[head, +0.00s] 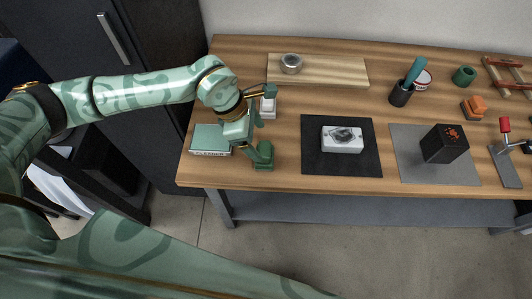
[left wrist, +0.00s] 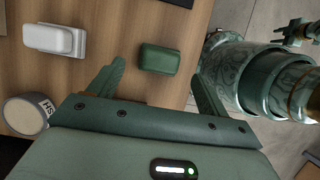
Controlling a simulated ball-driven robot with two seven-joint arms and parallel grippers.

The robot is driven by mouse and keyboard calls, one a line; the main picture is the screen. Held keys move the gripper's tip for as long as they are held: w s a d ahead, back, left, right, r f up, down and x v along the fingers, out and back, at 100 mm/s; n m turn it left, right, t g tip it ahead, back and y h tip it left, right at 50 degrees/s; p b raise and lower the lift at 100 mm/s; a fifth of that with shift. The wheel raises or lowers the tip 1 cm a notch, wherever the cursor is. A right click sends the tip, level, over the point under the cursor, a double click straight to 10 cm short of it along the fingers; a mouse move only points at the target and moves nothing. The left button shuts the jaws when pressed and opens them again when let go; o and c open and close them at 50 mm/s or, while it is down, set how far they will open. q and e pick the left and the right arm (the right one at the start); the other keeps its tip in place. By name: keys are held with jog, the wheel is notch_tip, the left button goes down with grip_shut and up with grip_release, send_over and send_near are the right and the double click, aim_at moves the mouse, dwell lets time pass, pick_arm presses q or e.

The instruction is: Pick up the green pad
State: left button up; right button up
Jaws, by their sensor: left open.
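The green pad (head: 264,164) stands on the wooden table near its front left edge in the head view. In the left wrist view the green pad (left wrist: 160,58) shows whole, in the gap between the fingertips and ahead of them. My left gripper (left wrist: 157,76) is open and empty, with its two fingers spread apart. In the head view my left gripper (head: 254,126) hangs beside and just above the green pad. I cannot tell whether a finger touches it. My right gripper is not in view.
A white pad (head: 268,107) stands behind the green pad, also in the left wrist view (left wrist: 54,40). A labelled round container (left wrist: 28,113) is nearby. A flat green box (head: 209,138) lies left, a black mat (head: 310,166) right. The table's front edge is close.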

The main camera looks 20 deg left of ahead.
aim_at(264, 149)
pick_arm(q)
jog(key=shift+d+f, duration=0.2)
jog(key=shift+f, duration=0.35)
jog(key=b+x, duration=0.2)
jog(key=x, duration=0.2)
jog(key=shift+d+f, duration=0.15)
jog(key=shift+f, duration=0.25)
jog(key=shift+r, duration=0.1)
jog(key=c, duration=1)
